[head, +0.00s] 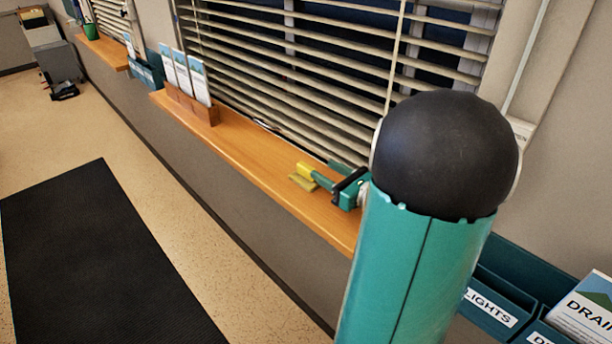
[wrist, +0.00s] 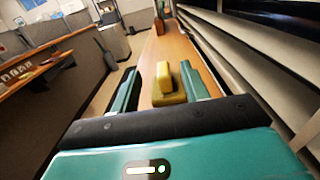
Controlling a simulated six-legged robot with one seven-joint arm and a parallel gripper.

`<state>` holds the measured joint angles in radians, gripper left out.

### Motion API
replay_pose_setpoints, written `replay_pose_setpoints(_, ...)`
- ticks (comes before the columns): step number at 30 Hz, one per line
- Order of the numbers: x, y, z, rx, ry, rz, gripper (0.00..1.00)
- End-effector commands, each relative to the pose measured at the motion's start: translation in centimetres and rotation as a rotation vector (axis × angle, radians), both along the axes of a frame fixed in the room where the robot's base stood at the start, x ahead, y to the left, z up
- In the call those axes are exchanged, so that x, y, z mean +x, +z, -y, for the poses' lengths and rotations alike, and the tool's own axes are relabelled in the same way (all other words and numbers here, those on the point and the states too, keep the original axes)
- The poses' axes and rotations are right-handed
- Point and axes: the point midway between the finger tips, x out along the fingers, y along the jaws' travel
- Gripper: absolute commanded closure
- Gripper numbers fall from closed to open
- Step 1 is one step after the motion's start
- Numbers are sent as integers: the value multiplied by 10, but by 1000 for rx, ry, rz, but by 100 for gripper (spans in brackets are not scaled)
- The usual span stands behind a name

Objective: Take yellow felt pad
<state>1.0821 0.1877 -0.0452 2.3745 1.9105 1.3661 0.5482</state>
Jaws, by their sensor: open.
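In the wrist view the yellow felt pad (wrist: 169,98) shows a flat base with a narrower raised block on top. It sits between the two teal fingers of my gripper (wrist: 161,69), nearer the right finger. The fingers are open, with a visible gap on the left side of the pad. I cannot tell whether the right finger touches it. In the head view my arm and fingers partly hide the pad.
Wall pockets (head: 497,300) are at lower right. A black mat (head: 95,260) covers open floor.

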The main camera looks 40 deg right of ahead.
Motion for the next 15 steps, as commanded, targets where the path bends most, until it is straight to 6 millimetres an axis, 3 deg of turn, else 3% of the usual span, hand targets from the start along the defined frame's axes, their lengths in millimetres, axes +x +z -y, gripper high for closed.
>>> replay_pose_setpoints(4,0,-25,1,3,1,-2,55)
replay_pose_setpoints(11,17,-24,1,-3,4,0,55)
replay_pose_setpoints(15,38,-24,-1,-2,5,0,55)
